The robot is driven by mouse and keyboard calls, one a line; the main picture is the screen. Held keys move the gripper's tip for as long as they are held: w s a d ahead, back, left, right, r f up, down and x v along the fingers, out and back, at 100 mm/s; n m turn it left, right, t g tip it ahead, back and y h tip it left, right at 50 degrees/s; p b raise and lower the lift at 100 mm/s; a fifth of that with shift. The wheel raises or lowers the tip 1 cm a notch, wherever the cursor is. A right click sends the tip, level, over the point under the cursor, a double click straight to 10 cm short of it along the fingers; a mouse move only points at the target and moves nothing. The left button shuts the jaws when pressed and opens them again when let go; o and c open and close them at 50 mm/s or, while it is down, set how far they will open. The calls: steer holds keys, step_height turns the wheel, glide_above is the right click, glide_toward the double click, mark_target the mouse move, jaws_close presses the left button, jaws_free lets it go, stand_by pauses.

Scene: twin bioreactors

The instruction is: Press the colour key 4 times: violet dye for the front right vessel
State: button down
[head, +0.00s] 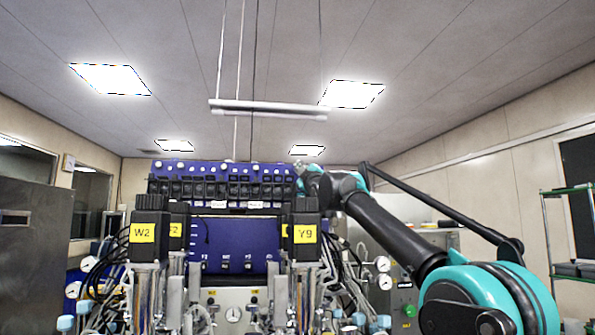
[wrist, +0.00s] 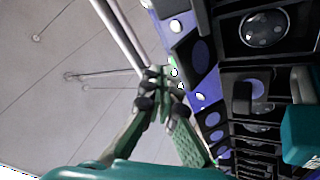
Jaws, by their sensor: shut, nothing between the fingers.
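A blue-violet control unit (head: 235,245) with rows of black modules (head: 222,190) stands in the middle of the head view. The front right vessel has a black head with a yellow Y9 label (head: 305,234). My gripper (head: 299,166) is at the unit's upper right corner, small in the head view. In the wrist view my gripper (wrist: 162,74) is shut and empty, its fingertips close to the blue panel edge (wrist: 205,73). White round keys (wrist: 176,26) and a small green spot lie near the tips. I cannot tell whether the tips touch a key, nor which is the colour key.
A front left vessel labelled W2 (head: 143,233) stands at the left, with another behind it. Cables and tubes surround the vessels. A hanging bar (head: 268,108) is above the unit. A steel cabinet (head: 25,240) is at the left and a shelf rack (head: 570,230) at the right.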

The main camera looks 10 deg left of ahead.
steer(key=shift+s, duration=0.1)
steer(key=s, duration=0.1)
steer(key=s+d+r, duration=0.1)
steer(key=s, duration=0.2)
steer(key=shift+s+d+r, duration=0.15)
steer(key=shift+s, duration=0.1)
stand_by(0.3)
steer(key=shift+w, duration=0.15)
steer(key=shift+w+a+f, duration=0.2)
steer(key=shift+w+a, duration=0.05)
steer(key=shift+w, duration=0.45)
steer(key=shift+w+a+f, duration=0.2)
steer(key=shift+w, duration=0.45)
steer(key=shift+w+a+f, duration=0.1)
steer(key=shift+w+f, duration=0.05)
steer(key=shift+w, duration=0.3)
steer(key=shift+w+a+f, duration=0.1)
steer(key=shift+w, duration=0.3)
steer(key=shift+w+a+f, duration=0.1)
steer(key=shift+w, duration=0.2)
